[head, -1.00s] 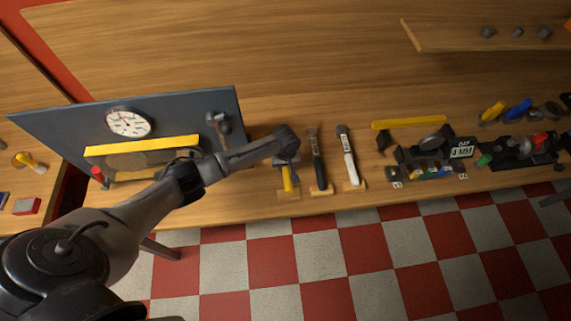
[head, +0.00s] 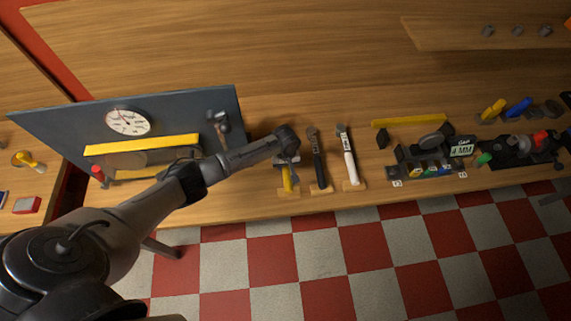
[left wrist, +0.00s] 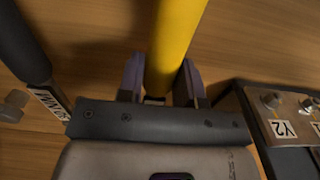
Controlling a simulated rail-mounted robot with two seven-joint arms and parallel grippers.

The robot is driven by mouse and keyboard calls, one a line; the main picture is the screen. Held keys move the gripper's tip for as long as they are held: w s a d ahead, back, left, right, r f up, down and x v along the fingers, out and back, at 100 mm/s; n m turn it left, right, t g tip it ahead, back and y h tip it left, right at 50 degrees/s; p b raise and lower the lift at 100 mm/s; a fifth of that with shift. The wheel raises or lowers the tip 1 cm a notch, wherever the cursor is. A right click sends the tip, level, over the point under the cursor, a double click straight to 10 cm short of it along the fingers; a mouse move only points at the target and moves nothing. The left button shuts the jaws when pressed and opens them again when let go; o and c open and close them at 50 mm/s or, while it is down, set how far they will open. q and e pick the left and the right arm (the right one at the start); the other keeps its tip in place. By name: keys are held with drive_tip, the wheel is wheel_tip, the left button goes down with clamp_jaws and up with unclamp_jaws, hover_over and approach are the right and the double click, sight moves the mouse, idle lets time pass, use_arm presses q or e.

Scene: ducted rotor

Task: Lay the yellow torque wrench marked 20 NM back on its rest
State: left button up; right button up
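The yellow-handled torque wrench (head: 288,179) is at the front of the bench, above a small wooden rest (head: 289,195). In the left wrist view its yellow handle (left wrist: 176,35) runs between my left gripper's fingers (left wrist: 163,80). The fingers lie close against both sides, with no clear gap. In the head view my left gripper (head: 287,160) is over the wrench, and the wrist hides its upper part. I cannot tell whether the wrench touches the rest. The 20 NM mark is not readable. My right gripper is not in view.
A grey panel with a dial (head: 128,122) is on the left. A black fixture (head: 425,160) is farther right.

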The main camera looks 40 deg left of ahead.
use_arm(q)
drive_tip(key=o, duration=0.5)
wheel_tip(320, 180, up, 6)
drive_tip(key=shift+r+p, duration=0.1)
drive_tip(key=shift+p, duration=0.45)
drive_tip(key=shift+r, duration=0.7)
drive_tip(key=s+d+f+m, duration=0.1)
drive_tip(key=s+d, duration=0.2)
drive_tip(key=s+d+f+m, duration=0.1)
drive_tip(key=s+d+m, duration=0.1)
drive_tip(key=s+d, duration=0.1)
drive_tip(key=s+d+f+m, duration=0.1)
drive_tip(key=s+d, duration=0.1)
drive_tip(key=d, duration=0.1)
drive_tip(key=shift+s+m+t+h, duration=0.3)
drive_tip(key=shift+s+m+h, duration=0.1)
drive_tip(key=s+d+r+m+t, duration=0.1)
drive_tip(key=s+r+m+t, duration=0.3)
drive_tip(key=s, duration=0.7)
drive_tip(key=s+d+r+m+g, duration=0.1)
drive_tip(key=s+r+m, duration=0.3)
drive_tip(key=s, duration=0.8)
drive_tip(key=shift+n+y, duration=0.3)
drive_tip(key=shift+n, duration=0.3)
drive_tip(key=r+p, duration=1.2)
drive_tip(key=w+r+p, duration=0.1)
drive_tip(key=r+p, duration=0.5)
drive_tip(key=r, duration=0.1)
